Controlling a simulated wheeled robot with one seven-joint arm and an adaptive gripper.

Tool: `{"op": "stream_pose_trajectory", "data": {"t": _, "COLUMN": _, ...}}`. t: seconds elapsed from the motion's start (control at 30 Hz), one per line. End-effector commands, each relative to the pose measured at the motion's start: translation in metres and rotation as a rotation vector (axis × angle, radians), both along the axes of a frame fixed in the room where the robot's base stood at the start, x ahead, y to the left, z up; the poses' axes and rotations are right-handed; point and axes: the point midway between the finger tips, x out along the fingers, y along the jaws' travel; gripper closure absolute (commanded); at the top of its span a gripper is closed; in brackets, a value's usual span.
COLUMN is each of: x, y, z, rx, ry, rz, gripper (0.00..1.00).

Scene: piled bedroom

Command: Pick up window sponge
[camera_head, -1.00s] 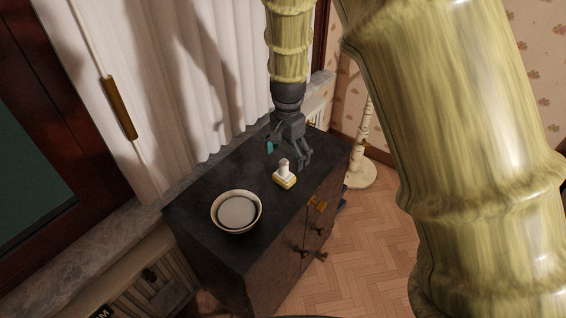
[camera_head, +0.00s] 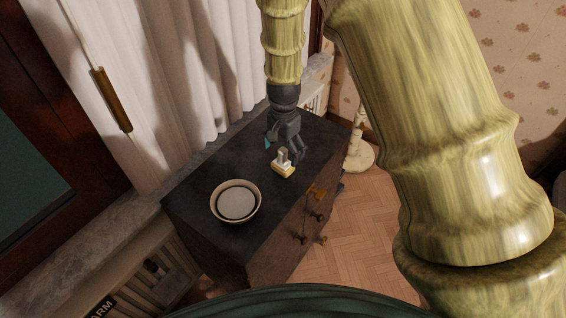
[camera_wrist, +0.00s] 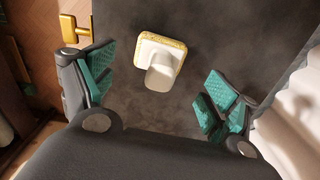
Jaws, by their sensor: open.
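The window sponge (camera_head: 283,168) has a yellow sponge base and a white upright handle. It stands on the dark top of a chest of drawers (camera_head: 190,186), near its right edge. In the wrist view the sponge (camera_wrist: 160,58) lies ahead of and between the spread teal finger pads, apart from both. My gripper (camera_head: 284,150) is open and empty, just behind the sponge in the head view and close above the chest top. The wrist view shows my gripper (camera_wrist: 158,98) with its two fingers wide apart.
A cream bowl (camera_head: 235,203) stands on the chest top to the left of the sponge. Brass drawer handles (camera_head: 316,193) stick out from the chest front. White curtains (camera_head: 190,70) hang behind the chest. A cream stand (camera_head: 361,150) is at its far right.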

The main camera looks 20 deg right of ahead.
Motion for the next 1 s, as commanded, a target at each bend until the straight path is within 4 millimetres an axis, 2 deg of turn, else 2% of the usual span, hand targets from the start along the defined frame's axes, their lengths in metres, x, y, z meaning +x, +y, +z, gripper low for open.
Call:
{"op": "stream_pose_trajectory", "data": {"t": 0.4, "x": -0.003, "y": 0.002, "z": -0.039, "rx": 0.0, "ry": 0.002, "rz": 0.002, "gripper": 0.12}}
{"op": "stream_pose_trajectory", "data": {"t": 0.77, "x": -0.003, "y": 0.003, "z": -0.045, "rx": -0.001, "ry": 0.001, "rz": 0.002, "gripper": 0.12}}
{"op": "stream_pose_trajectory", "data": {"t": 1.0, "x": -0.003, "y": 0.003, "z": -0.045, "rx": -0.001, "ry": 0.001, "rz": 0.002, "gripper": 0.56}}
